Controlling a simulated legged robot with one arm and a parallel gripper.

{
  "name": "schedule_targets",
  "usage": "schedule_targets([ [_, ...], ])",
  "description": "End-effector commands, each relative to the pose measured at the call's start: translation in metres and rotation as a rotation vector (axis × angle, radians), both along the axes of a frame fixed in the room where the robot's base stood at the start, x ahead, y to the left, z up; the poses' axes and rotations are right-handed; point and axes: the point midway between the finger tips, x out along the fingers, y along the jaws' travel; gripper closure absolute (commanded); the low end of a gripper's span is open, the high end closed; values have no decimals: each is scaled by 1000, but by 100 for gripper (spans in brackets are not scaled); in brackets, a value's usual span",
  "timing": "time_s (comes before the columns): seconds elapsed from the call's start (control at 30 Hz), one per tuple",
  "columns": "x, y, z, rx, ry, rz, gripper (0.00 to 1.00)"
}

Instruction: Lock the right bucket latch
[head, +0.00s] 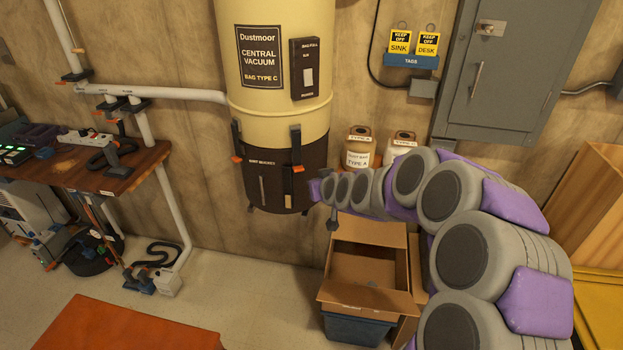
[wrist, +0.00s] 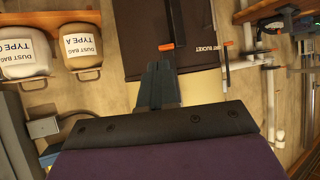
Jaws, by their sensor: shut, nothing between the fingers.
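The vacuum's dark brown bucket (head: 265,178) hangs under the cream canister (head: 280,60). The right latch (head: 296,148) is a black strap with an orange tab at its lower part. The left latch (head: 237,140) is similar. In the wrist view the right latch (wrist: 176,20) runs down from the top edge, its orange tab just beyond my fingertips. The left latch (wrist: 226,62) is farther right. My gripper (wrist: 158,66) is shut and empty, close to the right latch; I cannot tell whether it touches. In the head view it is small beside the bucket's lower right. Whether the latch is locked is unclear.
Two dust bags (head: 358,148) stand on the wall right of the bucket. An open cardboard box (head: 365,265) sits in a blue bin below my arm. A grey electrical cabinet (head: 500,75) is at the upper right. A workbench (head: 80,170) is at left; an orange surface (head: 140,328) is at the bottom.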

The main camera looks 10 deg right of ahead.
Motion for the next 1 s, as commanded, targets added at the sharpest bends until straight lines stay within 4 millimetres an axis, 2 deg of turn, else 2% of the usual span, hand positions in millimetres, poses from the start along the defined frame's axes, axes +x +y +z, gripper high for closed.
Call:
schedule_targets([
  [0.3,-51,-1,0,-10,4,-1,100],
  [0.5,-72,-7,0,-8,0,-2,100],
  [0.77,-81,-18,0,-1,-1,-2,100],
  [1.0,-81,-12,-1,-6,0,-2,100],
])
